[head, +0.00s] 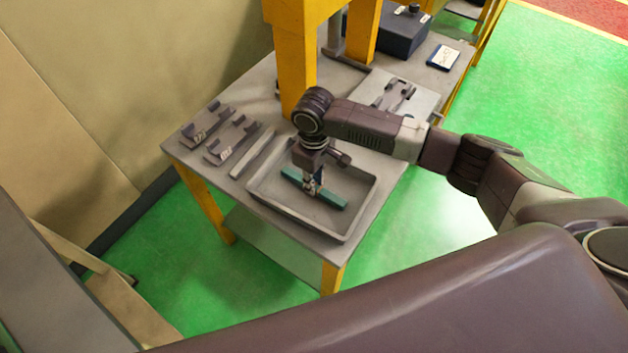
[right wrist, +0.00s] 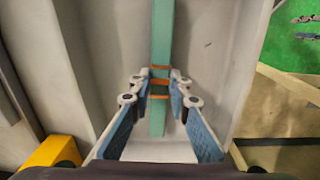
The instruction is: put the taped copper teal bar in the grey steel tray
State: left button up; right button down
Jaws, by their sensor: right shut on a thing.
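The teal bar (head: 332,198) with copper-coloured tape bands is inside the outline of the grey steel tray (head: 358,187) in the head view. My right gripper (head: 314,186) points down and is shut on the bar near its middle. In the right wrist view the bar (right wrist: 161,40) runs between the two blue finger pads (right wrist: 160,84), at the taped bands. The tray floor lies behind it. I cannot tell whether the bar touches the floor. My left gripper is not in view.
Two grey cradles (head: 206,124) and a pale flat strip (head: 253,154) lie left of the tray. A yellow post (head: 294,65) stands behind it. A light plate with a metal part (head: 408,98) and a dark blue box (head: 402,32) are farther back.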

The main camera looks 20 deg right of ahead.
jog(key=c, duration=1.8)
grip_release()
jog(key=shift+f, duration=0.1)
notch_tip(320, 180, up, 12)
jog(key=shift+r+b, duration=0.15)
jog(key=shift+b, duration=0.6)
